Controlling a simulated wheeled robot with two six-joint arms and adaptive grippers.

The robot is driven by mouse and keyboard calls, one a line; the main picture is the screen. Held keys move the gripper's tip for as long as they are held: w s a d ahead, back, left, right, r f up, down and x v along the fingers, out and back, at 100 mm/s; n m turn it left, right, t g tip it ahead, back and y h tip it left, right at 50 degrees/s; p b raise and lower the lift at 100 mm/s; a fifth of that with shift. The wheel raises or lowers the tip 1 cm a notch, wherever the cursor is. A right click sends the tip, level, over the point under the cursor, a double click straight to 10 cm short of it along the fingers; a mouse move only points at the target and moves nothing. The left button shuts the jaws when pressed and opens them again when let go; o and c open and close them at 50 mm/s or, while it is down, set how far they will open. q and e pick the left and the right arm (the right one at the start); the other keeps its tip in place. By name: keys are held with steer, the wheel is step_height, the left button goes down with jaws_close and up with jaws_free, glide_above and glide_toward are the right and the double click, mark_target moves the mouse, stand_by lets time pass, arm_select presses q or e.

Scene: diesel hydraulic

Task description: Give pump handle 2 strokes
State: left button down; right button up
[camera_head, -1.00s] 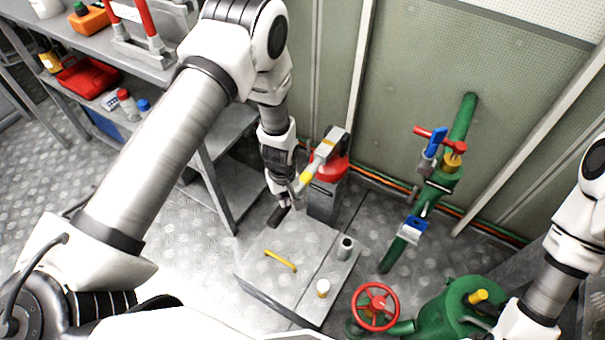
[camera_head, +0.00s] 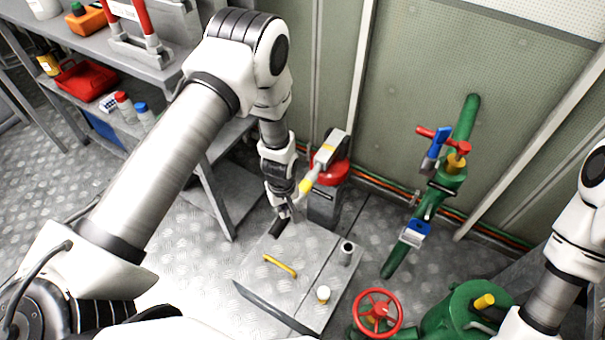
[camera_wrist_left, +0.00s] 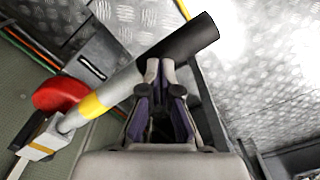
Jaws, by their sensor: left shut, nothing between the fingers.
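The pump handle is a grey bar with a yellow band (camera_head: 306,186) and a black end grip (camera_head: 280,227). It slopes down from the red and grey hand pump (camera_head: 333,172) beside the wall. My left gripper (camera_head: 286,211) is shut and empty at the lower part of the handle, near the black grip. In the left wrist view the handle (camera_wrist_left: 128,80) crosses just beyond the shut fingertips (camera_wrist_left: 165,80); I cannot tell whether they touch it. The pump (camera_wrist_left: 60,95) shows at the left there. My right gripper is out of view.
A floor plate (camera_head: 262,285) with a yellow grab bar lies below the handle. Green pipework with a red handwheel (camera_head: 377,313) and valves (camera_head: 440,180) stands at the right. A grey shelf (camera_head: 165,75) with bottles and bins stands at the left.

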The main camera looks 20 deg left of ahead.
arm_select(q)
step_height(320, 180, up, 15)
steer(key=p, duration=1.1)
steer(key=shift+w+r, duration=0.2)
steer(key=shift+w, duration=0.05)
steer(key=shift+f, duration=0.1)
steer(key=shift+s+f+b, duration=0.2)
steer(key=shift+f+b, duration=1.5)
steer(key=shift+f, duration=0.95)
steer(key=shift+s+f+b, duration=0.2)
steer(key=shift+f+b, duration=1.45)
steer(key=shift+f, duration=1)
steer(key=shift+s+f+b, duration=0.2)
steer(key=shift+f+b, duration=1.5)
steer(key=shift+f, duration=0.95)
step_height(320, 180, up, 16)
steer(key=w+p, duration=0.1)
steer(key=p, duration=1)
steer(key=shift+p, duration=0.4)
steer(key=shift+w, duration=0.15)
